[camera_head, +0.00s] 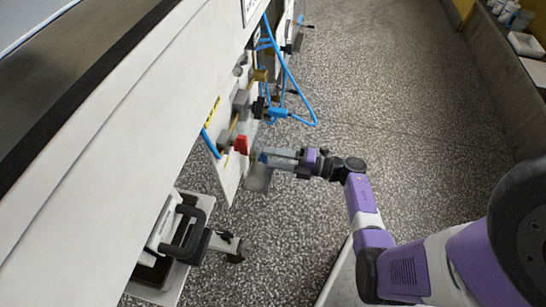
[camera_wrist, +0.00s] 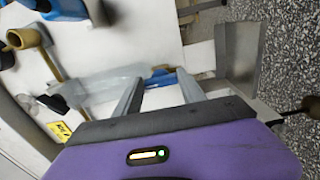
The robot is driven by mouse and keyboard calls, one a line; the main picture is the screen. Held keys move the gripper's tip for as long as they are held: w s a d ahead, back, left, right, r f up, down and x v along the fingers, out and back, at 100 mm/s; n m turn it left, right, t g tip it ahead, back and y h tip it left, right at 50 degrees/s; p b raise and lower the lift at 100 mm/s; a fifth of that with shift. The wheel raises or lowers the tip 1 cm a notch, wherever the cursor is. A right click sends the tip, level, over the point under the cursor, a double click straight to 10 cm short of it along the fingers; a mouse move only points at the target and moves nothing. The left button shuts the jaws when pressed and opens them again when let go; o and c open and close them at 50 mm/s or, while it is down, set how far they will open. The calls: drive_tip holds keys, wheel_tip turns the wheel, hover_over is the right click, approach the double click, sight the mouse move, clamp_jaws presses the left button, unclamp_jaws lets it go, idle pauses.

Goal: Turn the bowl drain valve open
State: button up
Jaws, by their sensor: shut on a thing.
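My gripper (camera_head: 262,155) reaches left to the white machine panel, low on its side. In the wrist view, its two grey fingers (camera_wrist: 160,82) stand apart with a blue handle (camera_wrist: 163,78) between their tips, and they are shut on it. The handle looks like a valve lever; how far it is turned is hard to tell. In the head view, the fingers mostly hide it. A red part (camera_head: 241,145) sits on the panel just left of the fingertips. No label naming the drain valve is readable.
Blue hoses (camera_head: 297,92) and fittings stick out of the panel above my gripper. A yellow label (camera_wrist: 60,131) shows in the wrist view. A black-handled unit (camera_head: 184,235) stands below left. Speckled floor (camera_head: 400,80) is free to the right, up to a low wall (camera_head: 503,75).

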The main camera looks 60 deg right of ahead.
drive_tip(key=o, duration=1.4)
drive_tip(key=shift+c, duration=0.2)
drive_tip(key=v, duration=0.8)
drive_tip(key=shift+w+d, duration=0.1)
